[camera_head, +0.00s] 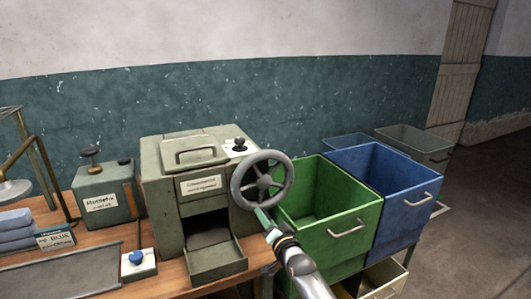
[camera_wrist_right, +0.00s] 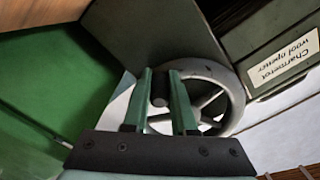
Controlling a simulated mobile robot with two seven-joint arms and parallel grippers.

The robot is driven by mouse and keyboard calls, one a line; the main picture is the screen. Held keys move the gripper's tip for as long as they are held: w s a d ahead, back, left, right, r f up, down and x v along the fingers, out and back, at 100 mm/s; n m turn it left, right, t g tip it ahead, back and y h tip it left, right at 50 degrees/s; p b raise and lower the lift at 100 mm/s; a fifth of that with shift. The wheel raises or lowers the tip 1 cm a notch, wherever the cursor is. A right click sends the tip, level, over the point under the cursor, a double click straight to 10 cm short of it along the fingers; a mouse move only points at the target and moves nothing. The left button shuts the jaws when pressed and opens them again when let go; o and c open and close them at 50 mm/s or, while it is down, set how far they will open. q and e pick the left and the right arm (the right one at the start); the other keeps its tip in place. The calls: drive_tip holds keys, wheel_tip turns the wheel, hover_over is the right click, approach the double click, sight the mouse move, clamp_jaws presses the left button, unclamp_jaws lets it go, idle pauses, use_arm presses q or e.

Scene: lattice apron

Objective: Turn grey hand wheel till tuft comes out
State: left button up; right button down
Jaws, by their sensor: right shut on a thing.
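The grey hand wheel (camera_head: 264,182) is mounted on the right side of a grey-green box machine (camera_head: 165,205), labelled as a wool opener. My right gripper (camera_head: 264,214) reaches up to the lower part of the wheel. In the right wrist view, its green fingers (camera_wrist_right: 165,90) are shut around a dark handle peg (camera_wrist_right: 159,86) at the rim of the wheel (camera_wrist_right: 233,88). The machine's front tray (camera_head: 218,265) below the dark opening looks empty, and I see no tuft. My left gripper is not in view.
A green bin (camera_head: 328,215) and a blue bin (camera_head: 395,180) stand right of the machine, close to my right arm. A small box (camera_head: 105,195), a blue-knobbed block (camera_head: 138,262) and a flat metal tray (camera_head: 60,275) are on the bench to the left.

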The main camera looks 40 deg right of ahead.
sight(240, 201)
drive_tip(key=a+r+p, duration=0.1)
drive_tip(key=w+a+r+p, duration=0.1)
drive_tip(key=shift+a+r+p, duration=0.3)
drive_tip(key=shift+r+p, duration=0.05)
drive_tip(key=shift+a, duration=0.2)
drive_tip(key=shift+f, duration=0.1)
drive_tip(key=shift+w+a+r+p, duration=0.2)
drive_tip(key=shift+a+r+p, duration=0.1)
drive_tip(key=shift+a+r, duration=0.95)
drive_tip(key=shift+r, duration=0.05)
drive_tip(key=shift+a, duration=0.1)
